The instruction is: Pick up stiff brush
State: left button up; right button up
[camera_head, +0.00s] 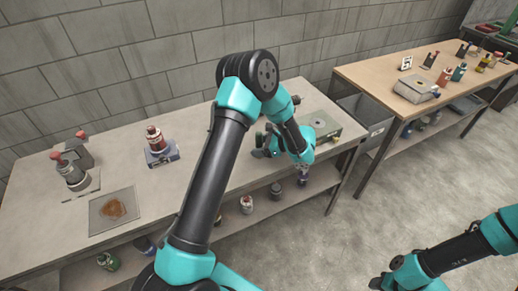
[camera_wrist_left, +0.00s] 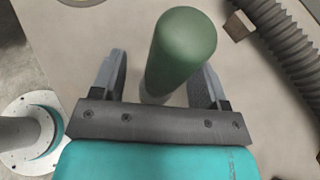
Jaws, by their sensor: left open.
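A thick green cylinder with a rounded end (camera_wrist_left: 182,48) stands between the fingers of my left gripper (camera_wrist_left: 165,85) in the left wrist view. It may be the handle of the stiff brush; no bristles show, so I cannot be sure. The left gripper is open, with one finger on each side of the cylinder and a visible gap on the left side. In the head view the left gripper (camera_head: 265,148) is low over the right part of the workbench, partly covered by my arm. My right gripper (camera_head: 379,283) is at the bottom edge, small and dark, away from the benches.
The grey workbench (camera_head: 50,222) holds a red-topped bottle (camera_head: 155,139) and a square plate with a brown patch (camera_head: 113,209). A flat grey-green block (camera_head: 318,126) lies right of the left gripper. A ribbed grey hose (camera_wrist_left: 285,50) and small brown block (camera_wrist_left: 238,26) lie near the cylinder.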

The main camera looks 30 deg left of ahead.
aim_at(259, 139)
pick_arm(q)
jog(key=shift+c, duration=0.4)
jog(key=c, duration=1)
jog(key=shift+r, duration=0.1)
jog(key=shift+r, duration=0.6)
notch_tip(259, 139, up, 2)
jog(key=shift+r, duration=0.2)
jog(key=s+d, duration=0.2)
jog(key=s, duration=0.2)
jog(key=s+d+r, duration=0.1)
jog(key=s+d, duration=0.2)
jog(key=s, duration=0.2)
jog(key=s+d, duration=0.3)
jog(key=s, duration=0.1)
jog(key=shift+s+d+r, duration=0.15)
jog(key=shift+s+d, duration=0.1)
jog(key=shift+s, duration=0.05)
